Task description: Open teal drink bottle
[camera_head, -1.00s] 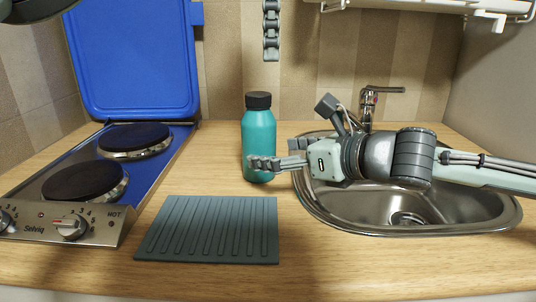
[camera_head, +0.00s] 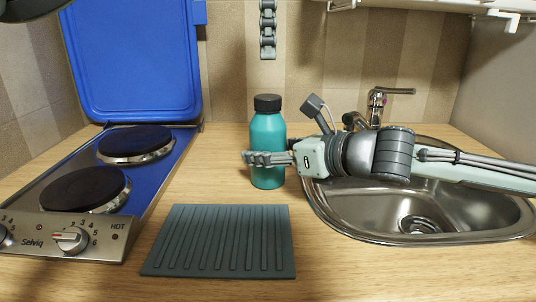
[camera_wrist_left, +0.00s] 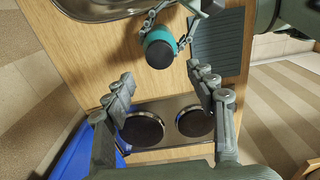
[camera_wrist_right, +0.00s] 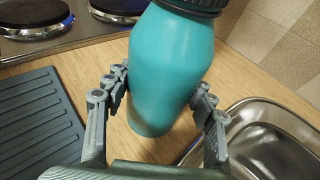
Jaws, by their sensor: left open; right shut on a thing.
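The teal drink bottle (camera_head: 267,133) stands upright on the wooden counter, with its dark cap (camera_head: 268,103) on. My right gripper (camera_head: 265,158) comes in from the right and is shut on the bottle's body, well below the cap. In the right wrist view the bottle (camera_wrist_right: 170,70) sits between its two fingers. One finger of my left gripper (camera_head: 268,30) hangs above the cap, apart from it; the rest is out of that view. In the left wrist view my left gripper (camera_wrist_left: 162,75) is open and empty, and the cap (camera_wrist_left: 159,52) shows beyond its fingertips.
A two-plate hob (camera_head: 95,180) with a raised blue lid (camera_head: 135,60) is at left. A dark ribbed mat (camera_head: 220,240) lies in front of the bottle. A steel sink (camera_head: 430,205) with a tap (camera_head: 377,105) is at right, under my right arm. A white rack (camera_head: 440,6) hangs above.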

